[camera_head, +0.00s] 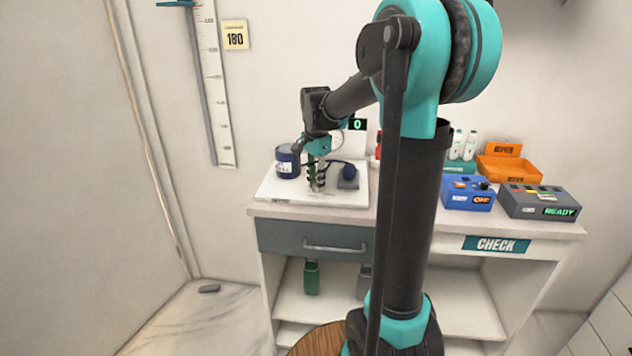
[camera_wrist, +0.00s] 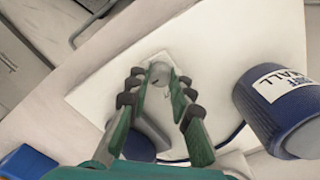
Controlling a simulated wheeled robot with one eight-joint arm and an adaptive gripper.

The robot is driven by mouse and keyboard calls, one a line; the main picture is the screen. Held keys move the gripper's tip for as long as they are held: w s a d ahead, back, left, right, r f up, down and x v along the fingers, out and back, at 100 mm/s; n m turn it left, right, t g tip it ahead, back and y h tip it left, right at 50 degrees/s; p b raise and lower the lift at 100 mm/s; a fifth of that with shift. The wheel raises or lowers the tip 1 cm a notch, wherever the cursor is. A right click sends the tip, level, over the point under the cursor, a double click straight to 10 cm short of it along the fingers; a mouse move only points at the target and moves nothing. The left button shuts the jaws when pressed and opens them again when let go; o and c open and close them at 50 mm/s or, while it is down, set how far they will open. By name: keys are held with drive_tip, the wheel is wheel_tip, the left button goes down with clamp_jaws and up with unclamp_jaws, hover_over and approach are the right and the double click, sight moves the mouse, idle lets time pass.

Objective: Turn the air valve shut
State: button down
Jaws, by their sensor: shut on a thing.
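The air valve (camera_wrist: 158,72) shows in the wrist view as a small round grey knob between my fingertips. My gripper (camera_wrist: 157,80) points down at it with both fingers closed against it. In the head view my gripper (camera_head: 317,188) is low over the white board (camera_head: 350,197) on the counter, and the valve is too hidden there to make out. A navy cuff (camera_head: 287,163) with a white label stands left of my gripper.
A dark tube (camera_wrist: 232,136) runs beside the cuff in the wrist view. On the counter's right are a blue box (camera_head: 468,193), a grey box reading READY (camera_head: 540,203) and an orange tray (camera_head: 508,168). A height scale (camera_head: 213,90) is on the wall at left.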

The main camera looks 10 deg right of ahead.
drive_tip(key=shift+n, duration=0.4)
drive_tip(key=n, duration=0.3)
drive_tip(key=shift+n, duration=0.3)
drive_tip(key=n, duration=0.4)
drive_tip(key=shift+n, duration=0.3)
drive_tip(key=n, duration=0.4)
drive_tip(key=shift+n, duration=0.3)
drive_tip(key=n, duration=0.4)
drive_tip(key=shift+n, duration=0.3)
drive_tip(key=c, duration=1.3)
unclamp_jaws()
drive_tip(key=shift+c, duration=0.2)
